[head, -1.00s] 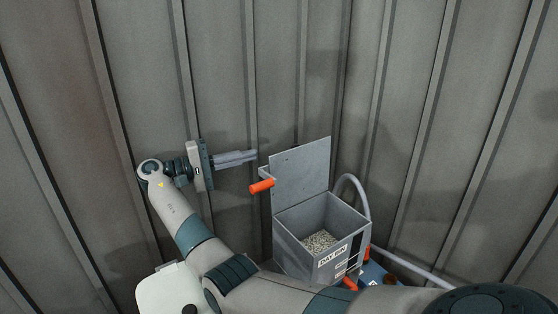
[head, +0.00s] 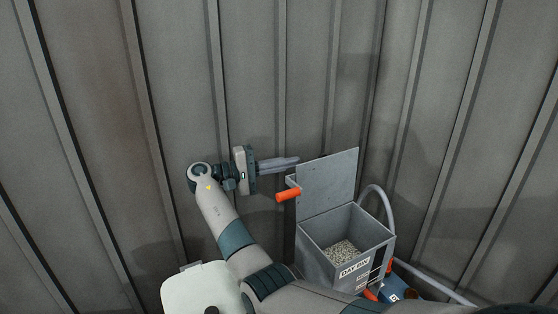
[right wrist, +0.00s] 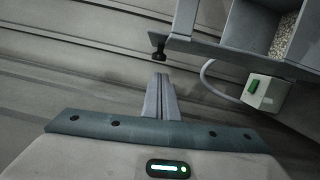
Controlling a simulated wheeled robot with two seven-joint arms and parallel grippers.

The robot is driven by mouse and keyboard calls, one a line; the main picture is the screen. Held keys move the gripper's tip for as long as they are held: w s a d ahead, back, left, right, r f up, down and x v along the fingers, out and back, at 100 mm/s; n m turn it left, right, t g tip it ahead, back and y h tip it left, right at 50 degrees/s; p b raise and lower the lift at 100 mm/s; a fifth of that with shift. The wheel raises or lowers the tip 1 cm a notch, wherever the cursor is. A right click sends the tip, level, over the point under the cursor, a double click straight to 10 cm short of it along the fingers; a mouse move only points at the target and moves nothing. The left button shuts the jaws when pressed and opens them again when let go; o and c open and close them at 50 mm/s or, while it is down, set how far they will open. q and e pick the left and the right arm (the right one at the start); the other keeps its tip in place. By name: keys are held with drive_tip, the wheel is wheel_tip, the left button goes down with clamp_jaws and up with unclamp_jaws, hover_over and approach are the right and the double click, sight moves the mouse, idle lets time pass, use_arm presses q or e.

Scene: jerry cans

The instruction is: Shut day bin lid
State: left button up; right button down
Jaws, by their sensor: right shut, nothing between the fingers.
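The grey day bin (head: 347,273) stands with its lid (head: 328,182) open, raised upright at the back. An orange handle (head: 288,195) sticks out from the lid's left side. My right gripper (head: 298,160) is shut and empty, reaching in from the left. Its fingertips are at the lid's upper left corner, above the handle; I cannot tell whether they touch. In the right wrist view the shut fingers (right wrist: 160,78) point towards a dark knob (right wrist: 158,50) near a grey plate's end. My left gripper is out of view.
Pale pellets (head: 343,252) lie inside the bin. A grey hose (head: 380,192) curves behind its right side, and a blue object (head: 393,289) sits low at its right. Ribbed grey walls (head: 270,80) close in behind. The space above the bin is clear.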

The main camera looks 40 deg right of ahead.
drive_tip(key=p+x, duration=0.2)
drive_tip(key=x, duration=0.3)
drive_tip(key=shift+s+d, duration=0.1)
drive_tip(key=shift+d, duration=0.2)
